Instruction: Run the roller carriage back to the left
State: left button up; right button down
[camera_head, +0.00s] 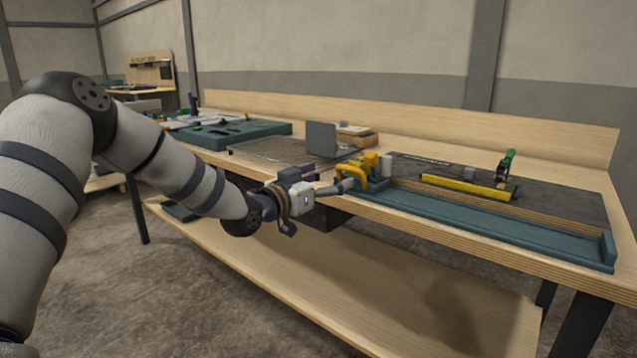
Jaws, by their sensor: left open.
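The roller carriage (371,163), which looks like a yellow block with a yellow handle and a pale cylinder on its right, stands at the left end of a long teal track (500,225). The track runs along the front edge of the workbench to a raised stop at its right end. My left gripper (345,186) is open, with its fingers close to the left side of the yellow handle. At this size I cannot tell whether they touch it. My right gripper is not in view.
A dark mat (560,200) behind the track holds a yellow bar (468,187) and a green-handled clamp (506,165). A grey upright panel (321,138) and a teal tray (235,133) stand farther left. The track right of the carriage is clear.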

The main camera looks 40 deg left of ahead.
pick_arm(q)
jog(key=s, duration=0.4)
jog(key=s+d+f+g+p, duration=0.1)
jog(key=s+d+f+g, duration=0.4)
jog(key=f, duration=0.4)
jog(key=s+d+f+g+h, duration=0.1)
jog(key=s+d+f+g, duration=0.1)
jog(key=s+d+f, duration=0.6)
jog(key=s+d+f+g+p, duration=0.1)
jog(key=s+f+g, duration=0.35)
jog(key=f, duration=0.65)
jog(key=s+d+f+g, duration=0.1)
jog(key=s+f+g, duration=0.1)
jog(key=s, duration=0.9)
jog(key=s+d+f+g+y, duration=0.1)
jog(key=s+g, duration=0.3)
jog(key=s, duration=0.7)
jog(key=s+d+f+g+p, duration=0.1)
jog(key=s+d+f+g, duration=0.1)
jog(key=s, duration=0.9)
jog(key=shift+s+d+f+n+g+y, duration=0.35)
jog(key=shift+f+g, duration=0.2)
jog(key=shift+f, duration=0.4)
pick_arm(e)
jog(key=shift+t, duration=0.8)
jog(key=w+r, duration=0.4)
